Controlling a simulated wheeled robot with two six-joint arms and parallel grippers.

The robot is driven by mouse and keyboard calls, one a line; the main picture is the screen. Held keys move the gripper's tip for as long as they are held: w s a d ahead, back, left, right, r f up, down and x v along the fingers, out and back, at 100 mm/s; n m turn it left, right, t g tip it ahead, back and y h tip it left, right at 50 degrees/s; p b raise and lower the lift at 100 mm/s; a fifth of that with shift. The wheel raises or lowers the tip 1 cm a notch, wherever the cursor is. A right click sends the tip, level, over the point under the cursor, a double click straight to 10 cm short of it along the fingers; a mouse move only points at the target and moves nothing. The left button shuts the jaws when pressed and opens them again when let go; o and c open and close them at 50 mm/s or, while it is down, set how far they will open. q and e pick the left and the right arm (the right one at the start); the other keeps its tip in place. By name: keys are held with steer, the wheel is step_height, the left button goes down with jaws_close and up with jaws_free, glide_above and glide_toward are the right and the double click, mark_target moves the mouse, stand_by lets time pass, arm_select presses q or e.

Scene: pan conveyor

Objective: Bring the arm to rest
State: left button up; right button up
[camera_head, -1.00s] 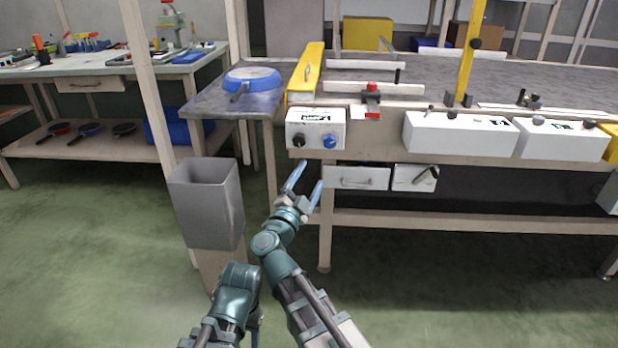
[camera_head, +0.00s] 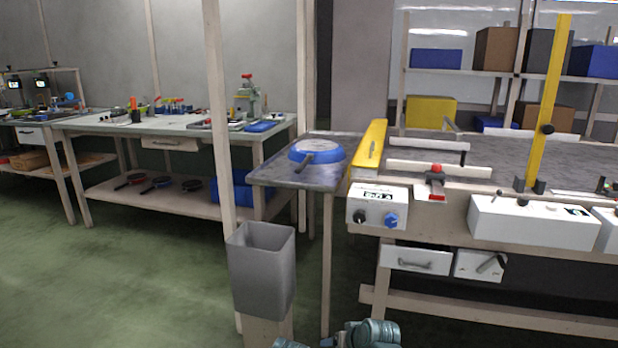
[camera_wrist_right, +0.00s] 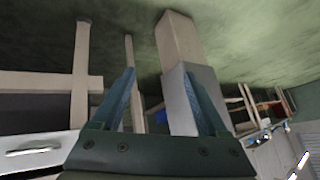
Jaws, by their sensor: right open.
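My right gripper (camera_wrist_right: 156,70) shows in the right wrist view with its two blue fingers spread apart and nothing between them. In that view the grey bin lies beyond the fingers. In the head view only teal parts of my arms (camera_head: 370,334) show at the bottom edge; no fingers are visible there. My left gripper is out of view. A blue pan (camera_head: 317,153) lies on the grey end surface of the conveyor, away from my arms.
A grey bin (camera_head: 262,270) stands on a post in front. A control box (camera_head: 377,208) with black and blue knobs sits on the conveyor's front, with drawers (camera_head: 420,260) below. A yellow guard (camera_head: 370,150) crosses the conveyor. Green floor at left is clear.

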steer(key=s+d+f+m+g+h, duration=0.1)
steer(key=s+d+f+g+h, duration=0.35)
steer(key=s+d+g, duration=0.6)
steer(key=s+a+r+n+t+p, duration=0.2)
steer(key=s+a+r+p, duration=0.2)
steer(key=a, duration=0.2)
steer(key=s+a+r+n+t+p, duration=0.1)
steer(key=s+a+r+n+p, duration=0.1)
steer(key=s+a+r+p, duration=0.3)
step_height(320, 180, up, 35)
steer(key=w+a+p, duration=0.1)
steer(key=p, duration=3.4)
steer(key=shift+w+a+p, duration=0.15)
steer(key=shift+w+p, duration=0.05)
steer(key=shift+p, duration=0.1)
